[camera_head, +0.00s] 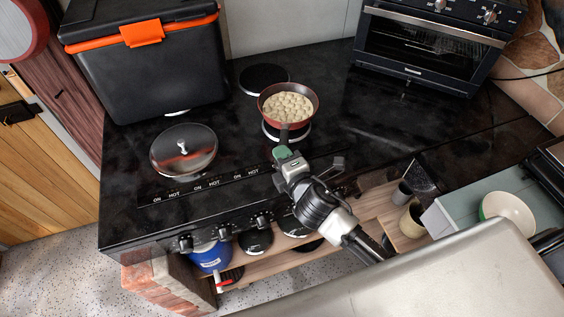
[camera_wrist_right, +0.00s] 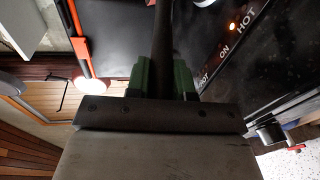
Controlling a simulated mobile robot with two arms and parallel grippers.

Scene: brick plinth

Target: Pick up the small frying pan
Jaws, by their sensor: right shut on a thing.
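The small frying pan (camera_head: 288,105) is red with a dark handle and holds pale round pieces. In the head view it is over a white-rimmed burner on the black stove top; I cannot tell whether it touches it. Its handle points toward me. My right gripper (camera_head: 284,153) is shut on the handle. In the right wrist view the dark handle (camera_wrist_right: 163,40) runs up between the green fingertips of the right gripper (camera_wrist_right: 163,78). The pan's bowl is outside that view. My left gripper is in neither view.
A metal lid (camera_head: 184,150) with a knob lies left of the pan. A black box with an orange latch (camera_head: 143,33) stands behind it. A toaster oven (camera_head: 430,45) stands at the back right. An empty burner (camera_head: 263,79) is behind the pan. The stove top right of the pan is clear.

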